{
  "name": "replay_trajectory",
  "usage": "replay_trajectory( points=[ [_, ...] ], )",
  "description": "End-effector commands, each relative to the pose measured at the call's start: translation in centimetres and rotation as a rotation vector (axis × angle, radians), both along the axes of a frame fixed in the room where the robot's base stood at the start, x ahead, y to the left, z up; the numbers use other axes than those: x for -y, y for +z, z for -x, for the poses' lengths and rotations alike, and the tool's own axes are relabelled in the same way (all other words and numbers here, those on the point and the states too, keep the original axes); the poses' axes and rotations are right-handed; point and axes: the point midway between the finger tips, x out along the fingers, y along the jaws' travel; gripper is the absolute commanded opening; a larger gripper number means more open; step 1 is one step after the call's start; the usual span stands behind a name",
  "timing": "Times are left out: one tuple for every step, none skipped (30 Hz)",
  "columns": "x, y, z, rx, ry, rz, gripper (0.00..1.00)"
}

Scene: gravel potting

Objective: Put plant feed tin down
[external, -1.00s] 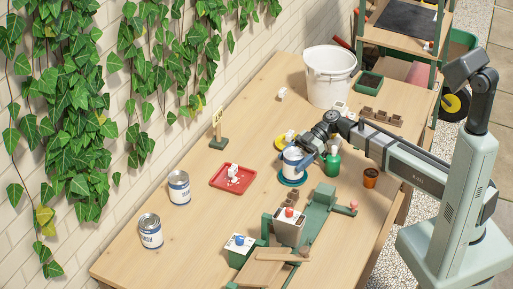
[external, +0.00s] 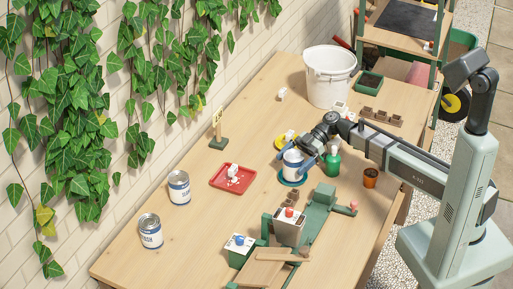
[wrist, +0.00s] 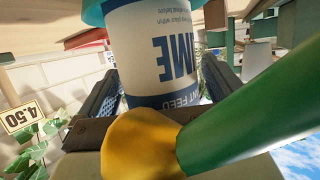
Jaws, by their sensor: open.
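The plant feed tin (external: 292,163), white with a blue band, stands upright on a teal saucer (external: 291,181) in the external view. In the wrist view the tin (wrist: 165,50) fills the upper middle with its lettering upside down, and a bit of the teal saucer (wrist: 92,14) shows at the top. My gripper (external: 304,157) is open at the tin, with one blue finger on each side of it. Whether a finger still touches the tin is hard to tell.
A red tray (external: 233,179) lies to the left, with two other tins (external: 179,188) further left. A green-and-grey bench device (external: 318,211) stands in front.

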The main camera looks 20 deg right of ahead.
Motion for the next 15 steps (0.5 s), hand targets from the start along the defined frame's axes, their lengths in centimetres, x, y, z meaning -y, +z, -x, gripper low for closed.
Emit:
replay_trajectory(
  points=[
    [0.3,0.2,-0.1,0.0,-0.001,0.0,1.0],
    [0.6,0.3,-0.2,0.0,-0.001,0.0,1.0],
    [1.0,0.4,-0.4,0.0,-0.001,0.0,1.0],
    [1.3,0.6,-0.5,0.0,-0.001,0.0,1.0],
    [1.7,0.7,-0.7,0.002,-0.002,-0.001,1.0],
    [2.3,1.0,-0.9,0.002,-0.002,-0.001,1.0],
    [2.8,1.2,-1.1,0.002,-0.002,-0.001,1.0],
    [3.2,1.4,-1.3,0.002,-0.002,-0.001,1.0],
    [3.9,1.6,-1.6,0.002,-0.002,-0.001,1.0],
    [4.4,1.8,-1.8,0.001,-0.002,-0.002,1.0],
    [4.7,2.1,-1.8,0.002,0.0,-0.002,1.0],
    [4.4,2.8,-1.7,0.002,0.001,-0.002,1.0],
    [4.4,3.3,-1.7,0.003,0.001,-0.002,1.0],
    [4.4,3.8,-1.7,0.004,0.002,-0.002,1.0],
    [4.4,4.3,-1.7,0.004,0.001,-0.001,1.0]
  ],
)
